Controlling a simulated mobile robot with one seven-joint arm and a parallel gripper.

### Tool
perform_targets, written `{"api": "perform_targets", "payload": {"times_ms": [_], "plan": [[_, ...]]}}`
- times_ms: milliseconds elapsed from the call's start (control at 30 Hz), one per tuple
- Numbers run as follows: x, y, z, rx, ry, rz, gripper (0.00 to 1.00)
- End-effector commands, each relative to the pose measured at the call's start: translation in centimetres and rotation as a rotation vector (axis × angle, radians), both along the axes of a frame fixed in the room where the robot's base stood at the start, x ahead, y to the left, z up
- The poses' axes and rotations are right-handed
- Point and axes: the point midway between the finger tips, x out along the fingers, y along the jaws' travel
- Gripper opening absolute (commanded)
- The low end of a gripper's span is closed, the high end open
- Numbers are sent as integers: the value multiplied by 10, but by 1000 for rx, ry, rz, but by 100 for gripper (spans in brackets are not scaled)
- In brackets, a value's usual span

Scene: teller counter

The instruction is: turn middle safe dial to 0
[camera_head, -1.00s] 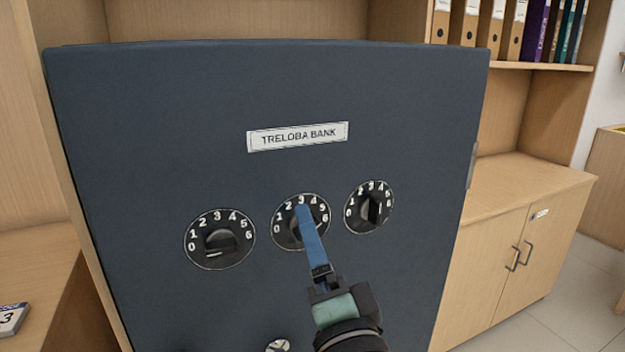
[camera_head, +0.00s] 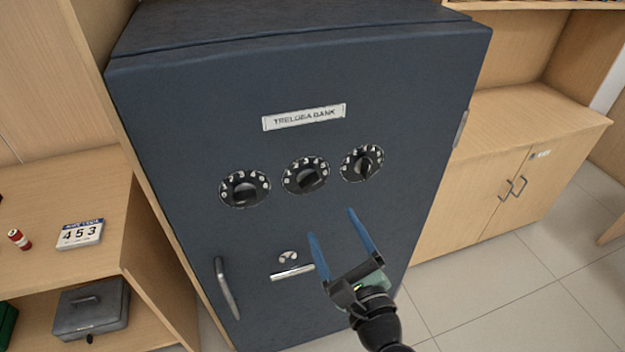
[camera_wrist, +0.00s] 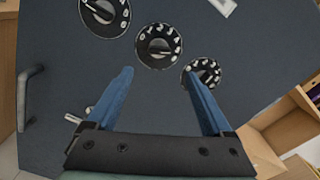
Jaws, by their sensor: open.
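The dark blue safe (camera_head: 200,110) has a row of three black dials with white numbers. The middle dial (camera_head: 305,176) sits below the bank label; its knob lies slantwise, and its exact number is too small to read surely. It also shows in the wrist view (camera_wrist: 159,46), above and between my fingertips. The left dial (camera_head: 245,188) and right dial (camera_head: 362,163) flank it. My gripper (camera_head: 332,225) has blue fingers spread apart and empty. It is below the middle and right dials, apart from the safe's knobs, and it shows in the wrist view (camera_wrist: 158,73).
A long door handle (camera_head: 227,288) and a small keyhole fitting with a silver bar (camera_head: 292,272) are low on the safe door. A wooden cabinet (camera_head: 510,150) stands at right.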

Motion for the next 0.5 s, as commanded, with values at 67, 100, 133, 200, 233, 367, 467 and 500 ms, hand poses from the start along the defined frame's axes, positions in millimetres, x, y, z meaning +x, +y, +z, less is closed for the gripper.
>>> {"api": "perform_targets", "payload": {"times_ms": [67,100,133,200,233,367,467,500], "plan": [[13,6,1,-1,-3,5,85],[21,8,1,-2,-3,4,85],[27,10,1,-2,-3,4,85],[41,15,2,-1,-3,5,85],[47,17,1,-2,-4,4,85],[71,24,1,-3,-3,3,85],[87,29,1,-4,-4,2,85],[92,31,1,-3,-2,2,85]]}}
